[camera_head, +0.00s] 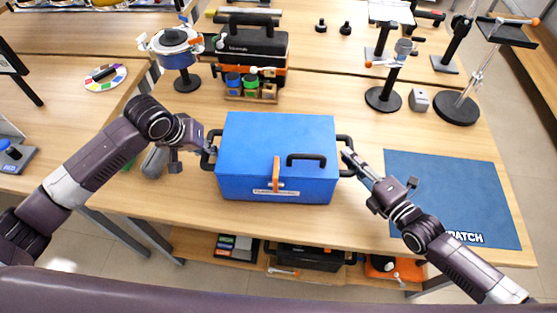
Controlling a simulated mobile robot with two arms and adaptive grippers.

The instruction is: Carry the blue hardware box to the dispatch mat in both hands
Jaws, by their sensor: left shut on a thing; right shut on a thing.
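The blue hardware box (250,150) is in the middle of the head view, at the front part of the wooden table. It has black side handles, a black lid handle and an orange latch on its front. My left gripper (206,153) is shut on the box's left side handle. My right gripper (349,160) is shut on its right side handle. The dark blue dispatch mat (450,190) lies flat to the right of the box. My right arm hides part of the mat and its lettering. I cannot tell whether the box touches the table.
Behind the box stand a black and orange toolbox (252,45), a rack of coloured jars (250,86) and a blue pot on a stand (174,50). Black stands (383,98) and a small grey block (418,100) are behind the mat. The mat's visible surface is clear.

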